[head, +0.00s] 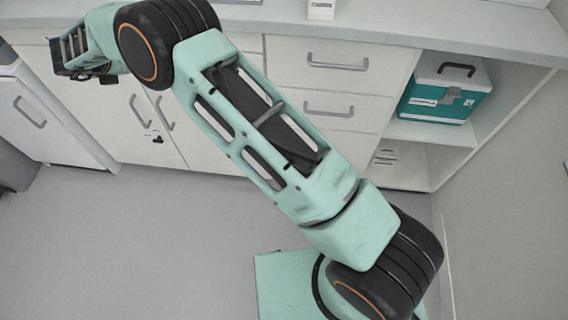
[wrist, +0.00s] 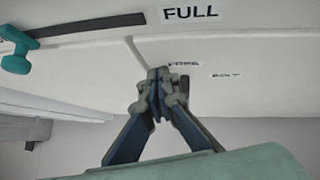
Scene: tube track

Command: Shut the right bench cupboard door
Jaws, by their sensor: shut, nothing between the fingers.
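Two pale bench cupboard doors stand side by side in the head view, the left one (head: 112,122) and the right one (head: 178,142), each with a grey bar handle near their shared seam. The right door looks close to flush with the bench front; I cannot tell whether a small gap remains. My arm crosses in front of it and hides its upper right part. In the wrist view my gripper (wrist: 158,76) is shut and empty, its fingertips in front of pale panels near a seam. Whether they touch a panel is unclear.
Drawers (head: 335,64) stand right of the doors. An open shelf holds a teal and white box (head: 445,92). A white cabinet (head: 45,125) stands at the left. The floor (head: 130,245) is clear at lower left.

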